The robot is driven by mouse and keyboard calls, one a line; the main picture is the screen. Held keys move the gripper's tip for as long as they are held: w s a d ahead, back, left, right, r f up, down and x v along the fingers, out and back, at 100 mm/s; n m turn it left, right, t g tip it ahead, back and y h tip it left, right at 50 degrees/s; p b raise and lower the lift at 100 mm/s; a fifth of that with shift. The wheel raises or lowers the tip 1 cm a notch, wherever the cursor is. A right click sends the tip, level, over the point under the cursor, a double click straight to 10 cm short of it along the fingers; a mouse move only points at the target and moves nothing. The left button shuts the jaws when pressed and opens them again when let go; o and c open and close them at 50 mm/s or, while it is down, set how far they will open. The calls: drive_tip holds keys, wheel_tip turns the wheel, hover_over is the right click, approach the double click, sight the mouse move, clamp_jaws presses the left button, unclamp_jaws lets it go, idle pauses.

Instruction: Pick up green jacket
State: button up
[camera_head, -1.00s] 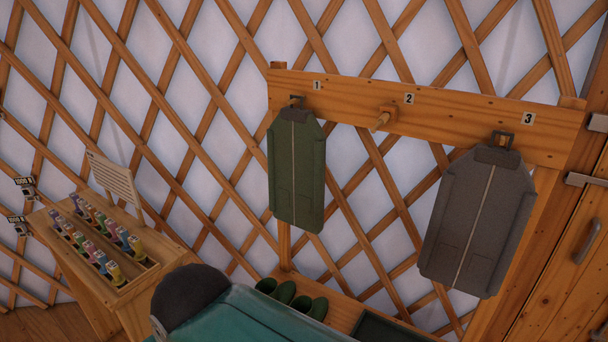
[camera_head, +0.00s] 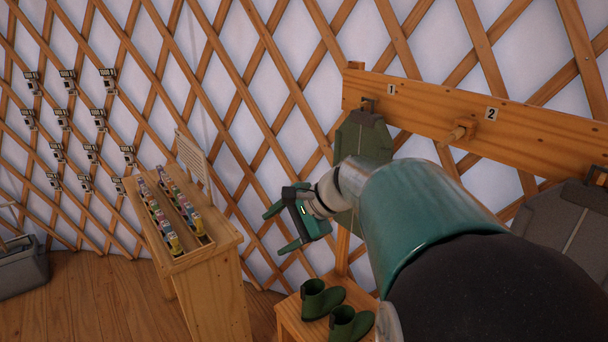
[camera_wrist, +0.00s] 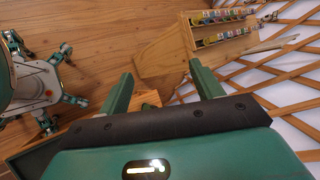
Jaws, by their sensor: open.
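The green jacket (camera_head: 364,139) hangs on the rack's peg 1 in the head view, its lower part hidden behind my arm. My gripper (camera_head: 279,229) is open and empty, to the left of the jacket and lower than it, with its fingers pointing left, away from it. In the wrist view my gripper's two green fingers (camera_wrist: 162,90) stand apart with nothing between them. The jacket is not in the wrist view.
Green boots (camera_head: 322,298) stand on a low bench. A wooden stand (camera_head: 217,262) with colourful items stands left. A grey box (camera_head: 20,268) sits on the floor.

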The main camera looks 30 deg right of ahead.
drive_tip(key=w+d+m+t, duration=0.25)
drive_tip(key=d+m, duration=0.25)
drive_tip(key=d, duration=0.6)
drive_tip(key=w+d+m+t, duration=0.2)
drive_tip(key=d+m+t, duration=0.3)
drive_tip(key=d, duration=0.6)
drive_tip(key=s+d+f+m+t+h, duration=0.1)
drive_tip(key=s+d+m+t+h, duration=0.2)
drive_tip(key=d, duration=0.6)
drive_tip(key=s+d+f+m+t+h, duration=0.1)
drive_tip(key=s+d+f+m, duration=0.15)
drive_tip(key=d+m, duration=0.45)
drive_tip(key=w+d+n, duration=0.1)
drive_tip(key=w, duration=1.2)
drive_tip(key=shift+d+r+n, duration=0.25)
drive_tip(key=shift+d+n, duration=0.05)
drive_tip(key=shift+r, duration=0.1)
clamp_jaws()
